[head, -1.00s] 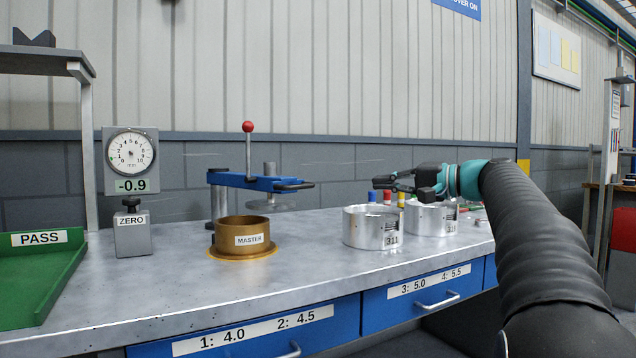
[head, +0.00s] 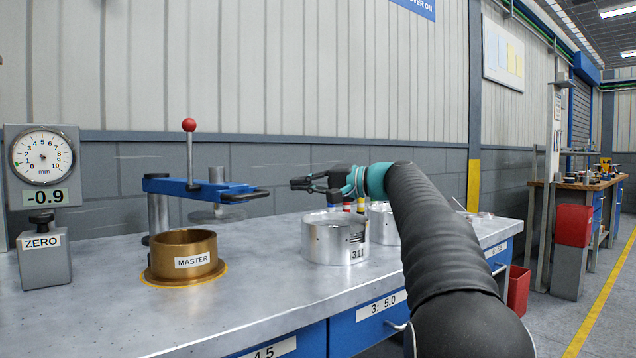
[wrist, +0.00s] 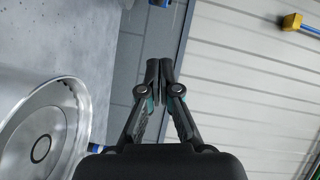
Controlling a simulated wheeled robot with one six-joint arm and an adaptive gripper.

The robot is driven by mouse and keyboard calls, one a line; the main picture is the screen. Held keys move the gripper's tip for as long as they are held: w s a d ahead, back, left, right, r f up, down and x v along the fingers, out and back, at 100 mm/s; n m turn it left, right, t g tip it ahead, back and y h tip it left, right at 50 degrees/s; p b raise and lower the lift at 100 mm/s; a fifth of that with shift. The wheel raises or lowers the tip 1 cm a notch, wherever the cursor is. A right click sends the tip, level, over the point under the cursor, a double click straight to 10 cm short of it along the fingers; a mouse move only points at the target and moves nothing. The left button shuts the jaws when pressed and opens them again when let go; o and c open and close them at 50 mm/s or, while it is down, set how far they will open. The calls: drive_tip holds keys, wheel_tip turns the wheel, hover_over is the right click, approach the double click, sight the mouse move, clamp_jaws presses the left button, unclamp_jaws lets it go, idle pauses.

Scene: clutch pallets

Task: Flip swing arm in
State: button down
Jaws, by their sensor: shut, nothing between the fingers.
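The blue swing arm (head: 205,188) is on a grey post at the back of the bench. It points to the right, with a dark handle at its right end and a round disc (head: 217,215) hanging under it. The disc hangs behind and to the right of the brass MASTER ring (head: 186,255), not over it. A red-knobbed lever (head: 189,125) stands upright on the arm. My gripper (head: 295,184) is shut and empty, to the right of the swing arm's handle, apart from it and above the bench. In the wrist view its fingertips (wrist: 159,68) meet.
A silver drum marked 311 (head: 335,238) stands below my gripper, with another drum (head: 382,222) behind it. The dial gauge (head: 43,158) and ZERO block (head: 45,255) stand at left. The bench front is bare. A silver round part (wrist: 38,140) shows in the wrist view.

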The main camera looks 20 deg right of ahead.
drive_tip(key=a, duration=0.2)
drive_tip(key=a+f, duration=0.1)
drive_tip(key=a, duration=0.2)
drive_tip(key=shift+w+a+f, duration=0.1)
drive_tip(key=shift+a, duration=0.25)
drive_tip(key=shift+b, duration=0.35)
